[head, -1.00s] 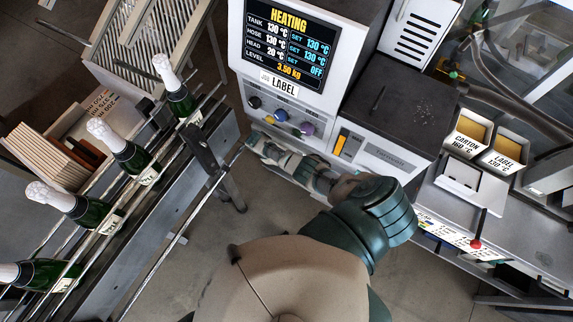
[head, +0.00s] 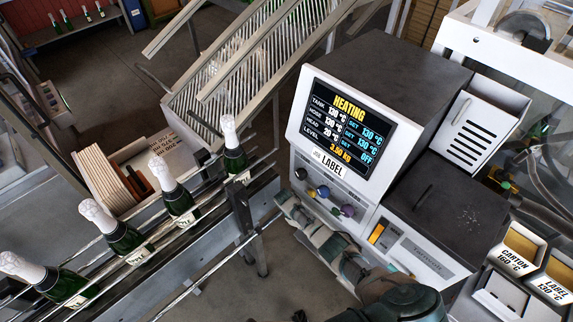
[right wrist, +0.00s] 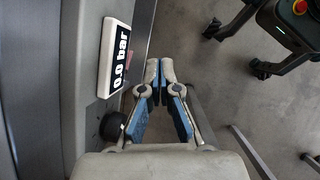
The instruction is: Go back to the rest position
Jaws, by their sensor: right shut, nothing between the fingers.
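My right arm comes in from the bottom right in the head view. Its gripper (head: 289,207) is at the front of the glue machine (head: 385,110), just below the row of coloured knobs (head: 323,191). In the right wrist view the right gripper (right wrist: 160,68) is shut, its fingertips together and nothing between them. A "0.0 bar" gauge display (right wrist: 116,58) and a black knob (right wrist: 113,126) are to its left there. I cannot tell whether the gripper touches the machine. My left gripper is not in view.
A conveyor (head: 150,262) with several foil-topped bottles (head: 176,194) runs along the left. The machine's screen (head: 348,128) reads HEATING. CARTON (head: 517,246) and LABEL (head: 553,283) bins stand at the right.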

